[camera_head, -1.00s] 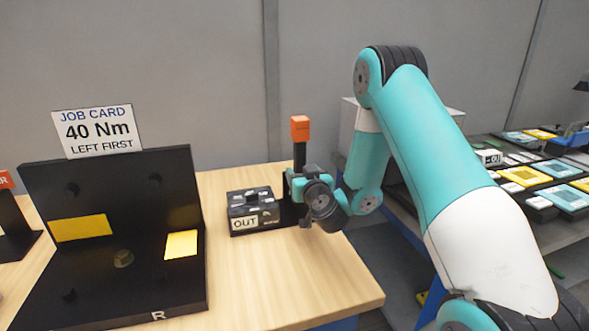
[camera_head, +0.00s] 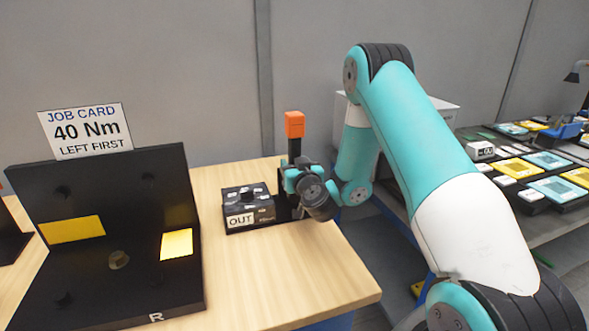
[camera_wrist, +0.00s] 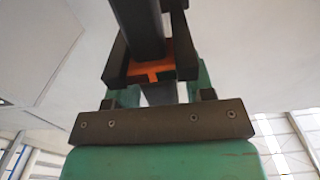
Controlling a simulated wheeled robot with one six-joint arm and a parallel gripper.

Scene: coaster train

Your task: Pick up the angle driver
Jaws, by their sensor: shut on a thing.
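The angle driver, which I take to be the upright black tool with an orange block on top (camera_head: 294,124), stands at the table's far right edge, beside the dark box marked OUT. My gripper (camera_head: 291,181) is at its lower shaft, and my wrist partly hides that part. In the wrist view, the dark jaws of my gripper (camera_wrist: 150,68) close from both sides on an orange part of the driver (camera_wrist: 153,74), with a black shaft rising above it. The driver's lower end is hidden, so I cannot tell whether it touches its support.
A dark box marked OUT (camera_head: 241,219) sits just left of the driver. A large black fixture (camera_head: 110,210) with yellow patches and a job card (camera_head: 87,131) fills the left. The wooden table (camera_head: 290,272) is clear in front. A bench with several trays (camera_head: 550,188) stands right.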

